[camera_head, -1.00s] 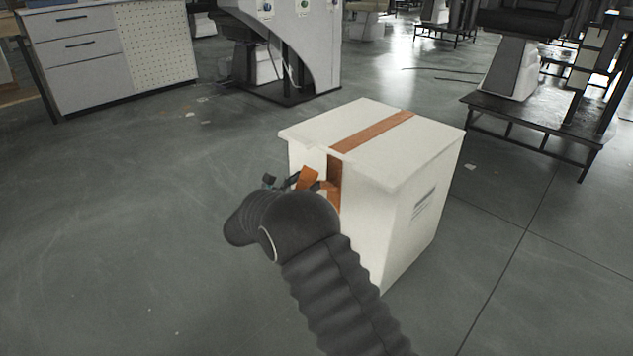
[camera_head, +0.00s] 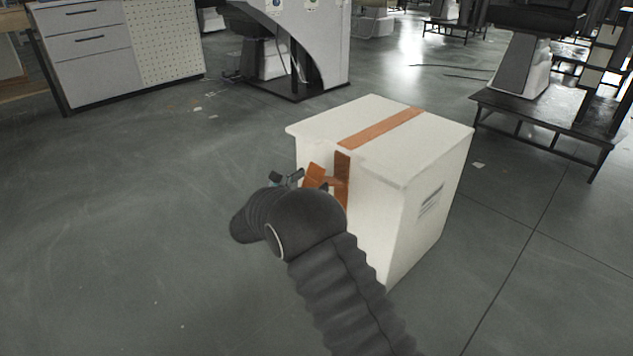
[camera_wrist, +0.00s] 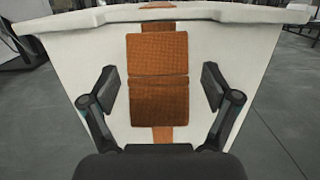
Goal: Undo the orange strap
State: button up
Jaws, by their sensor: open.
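A white box (camera_head: 410,170) stands on the floor. An orange strap (camera_head: 383,127) runs over its top and down its near-left side. In the wrist view a wide two-part orange flap (camera_wrist: 157,78) of the strap is in front of the box face (camera_wrist: 215,130), with a narrower strap strip (camera_wrist: 162,135) below it. In the head view the flap (camera_head: 315,174) stands out from the box side. My gripper (camera_wrist: 158,90) is open, with one finger on either side of the flap and a gap at both sides. My arm hides the lower strap in the head view.
A grey drawer cabinet (camera_head: 90,45) stands at the back left. A machine base (camera_head: 285,85) is behind the box and a dark low platform (camera_head: 545,120) is at the right. Open grey floor (camera_head: 120,220) lies to the left.

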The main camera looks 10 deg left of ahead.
jog(key=v, duration=1.1)
jog(key=shift+s, duration=0.15)
jog(key=shift+a+f, duration=0.1)
notch_tip(320, 180, down, 7)
jog(key=s+n+t+p, duration=0.1)
jog(key=n+t+p, duration=0.1)
jog(key=p, duration=0.7)
jog(key=w+d+r, duration=0.1)
jog(key=w+r, duration=0.1)
jog(key=w, duration=0.1)
jog(key=w+d+r+m+h, duration=0.1)
jog(key=w+d+r, duration=0.1)
jog(key=w, duration=0.1)
jog(key=w+d+r+m, duration=0.1)
jog(key=w+d+r, duration=0.1)
jog(key=w, duration=0.1)
jog(key=shift+w+d+t+h+p, duration=0.25)
jog(key=shift+w+t+h+p, duration=0.05)
jog(key=shift+w+h+p, duration=0.1)
